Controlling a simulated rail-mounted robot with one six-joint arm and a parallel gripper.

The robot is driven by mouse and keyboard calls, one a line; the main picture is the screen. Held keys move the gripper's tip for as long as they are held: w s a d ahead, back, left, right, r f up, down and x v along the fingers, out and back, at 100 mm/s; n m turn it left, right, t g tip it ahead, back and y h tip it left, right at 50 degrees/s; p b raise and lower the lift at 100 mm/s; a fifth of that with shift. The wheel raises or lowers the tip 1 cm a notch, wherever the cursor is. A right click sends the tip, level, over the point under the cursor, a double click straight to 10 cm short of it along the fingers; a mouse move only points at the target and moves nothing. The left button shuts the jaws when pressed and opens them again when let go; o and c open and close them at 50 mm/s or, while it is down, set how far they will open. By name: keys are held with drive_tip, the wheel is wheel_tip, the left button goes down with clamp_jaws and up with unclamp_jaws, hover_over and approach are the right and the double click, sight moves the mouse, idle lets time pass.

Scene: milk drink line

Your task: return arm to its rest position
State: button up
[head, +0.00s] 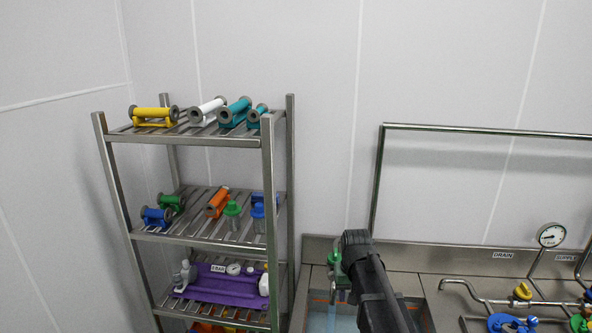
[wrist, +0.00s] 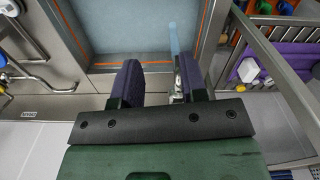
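My gripper (wrist: 158,70) shows in the wrist view with its two dark purple fingers spread apart. The gap between them is empty, and the sink floor shows past it. In the head view my dark arm reaches up from the bottom edge over the sink's left part, and the gripper end is mostly hidden there. The sink basin (wrist: 145,28) is pale blue with an orange line around it. A metal spout with a pale blue stream (wrist: 173,40) shows just beside the right finger; I cannot tell whether they touch.
A steel rack (head: 196,141) stands left of my arm, holding colored spools and a purple tray (head: 222,285). A steel frame (head: 480,128) rises behind the sink. Pipes, a gauge (head: 551,235) and colored valves (head: 522,291) crowd the right. Space above the sink is open.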

drive_tip(key=s+f+b, duration=0.4)
drive_tip(key=s+f, duration=0.1)
drive_tip(key=s, duration=0.3)
drive_tip(key=s+f+b, duration=0.3)
drive_tip(key=s+f, duration=0.2)
drive_tip(key=s, duration=0.4)
drive_tip(key=shift+s+f+b, duration=0.2)
drive_tip(key=shift+f+b, duration=0.15)
